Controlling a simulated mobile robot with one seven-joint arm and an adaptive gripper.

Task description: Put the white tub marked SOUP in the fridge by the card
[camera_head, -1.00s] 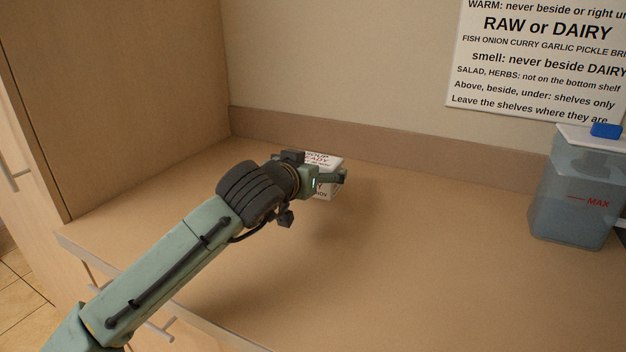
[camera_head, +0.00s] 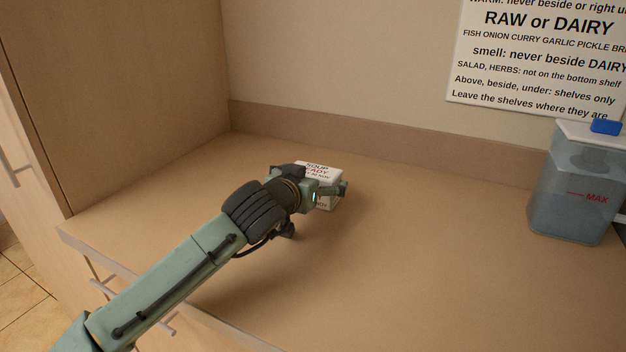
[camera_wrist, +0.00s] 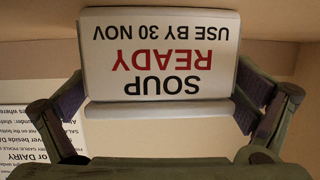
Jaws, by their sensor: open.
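The white tub (camera_head: 320,171) is box-shaped, with "SOUP", "READY" in red and a use-by date of 30 NOV. It appears to stand on the counter, partly hidden by my gripper (camera_head: 327,190). In the wrist view the tub (camera_wrist: 160,60) lies upside down in the picture between the two fingers of my gripper (camera_wrist: 158,98). The fingers are open, one at each side of it; whether either touches it I cannot tell. The card (camera_head: 540,60) with storage rules hangs on the wall at the upper right. No fridge shows.
A lidded clear jug (camera_head: 573,190) with a blue tab and a MAX mark stands at the counter's right. A tall wooden panel (camera_head: 115,95) bounds the left. The counter (camera_head: 430,260) is bare between the tub and the jug.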

